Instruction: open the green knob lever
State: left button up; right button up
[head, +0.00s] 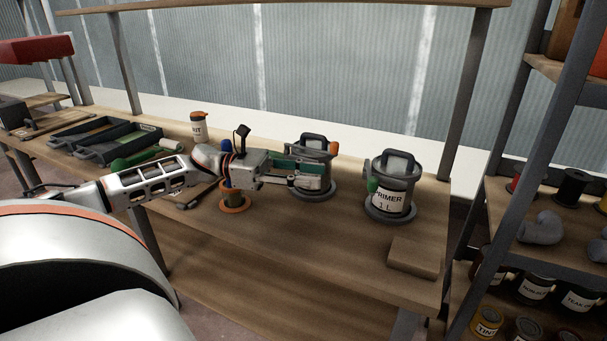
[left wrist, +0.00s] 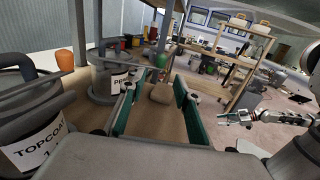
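The green knob (head: 373,185) is on the left side of the grey PRIMER can (head: 394,199), which stands upright on the bench. In the left wrist view the green knob (left wrist: 162,61) shows beyond my fingertips, beside the PRIMER can (left wrist: 104,84). My left gripper (head: 318,172) is in front of the TOPCOAT can (head: 313,145), left of the green knob and apart from it. In the left wrist view its green-padded fingers (left wrist: 157,95) are spread with nothing between them. My right gripper (left wrist: 233,118) shows small at the right of the left wrist view; its opening is unclear.
The TOPCOAT can has an orange knob (head: 333,148) close to my left gripper. A brown block (head: 414,257) lies near the bench's front right corner. A small pot with an orange base (head: 236,207) stands under my left wrist.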

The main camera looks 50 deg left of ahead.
pick_arm(q)
jog(key=shift+s+a, duration=0.4)
jog(key=shift+a, duration=0.15)
jog(key=c, duration=0.7)
jog(key=shift+d+n+t+p, duration=0.3)
jog(key=shift+n+t, duration=0.1)
grip_shut()
jog(key=s+d+n+t+y+p, duration=0.3)
jog(key=d+n+t+y+p, duration=0.55)
jog(key=d+n+y, duration=1.25)
jog(key=w+a+n+g+h+p, duration=0.2)
jog(key=w+a+n+h, duration=0.3)
jog(key=w, duration=0.4)
jog(key=shift+a+f+h, duration=0.15)
jog(key=shift+a+h, duration=0.5)
jog(key=shift+h, duration=0.35)
pick_arm(e)
notch_tip(320, 180, up, 9)
jog(key=shift+a+m, duration=0.3)
jog(key=shift+a, duration=0.15)
